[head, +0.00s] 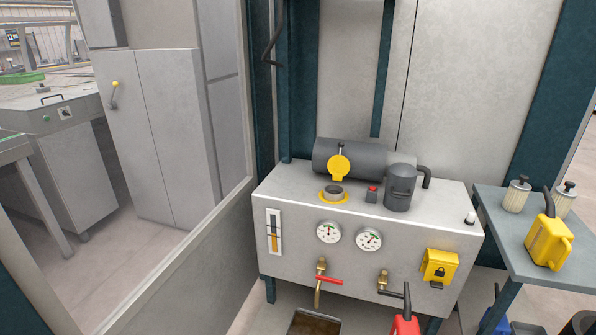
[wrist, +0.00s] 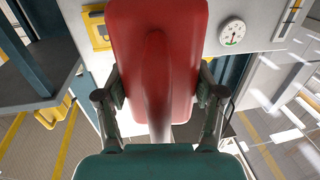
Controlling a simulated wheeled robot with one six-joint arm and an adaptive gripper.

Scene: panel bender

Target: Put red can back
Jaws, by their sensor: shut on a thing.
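The red can (wrist: 190,50) fills the middle of the wrist view, with a ridge or handle down its centre. My gripper (wrist: 160,108) has a finger on each side of it and is shut on it. In the head view a red can (head: 405,325) with a dark spout shows at the bottom edge, in front of the grey hydraulic unit, mostly cut off; it appears to be the held one. My gripper is not visible in the head view. The can's underside and whatever is beneath it are hidden.
The grey unit (head: 290,205) carries gauges (head: 329,232), taps and a yellow lock box (head: 439,266). A blue-grey side table (head: 510,258) at right holds a yellow can (head: 549,242) and filters (head: 516,194). A dark tray (head: 314,322) lies below the red-handled tap.

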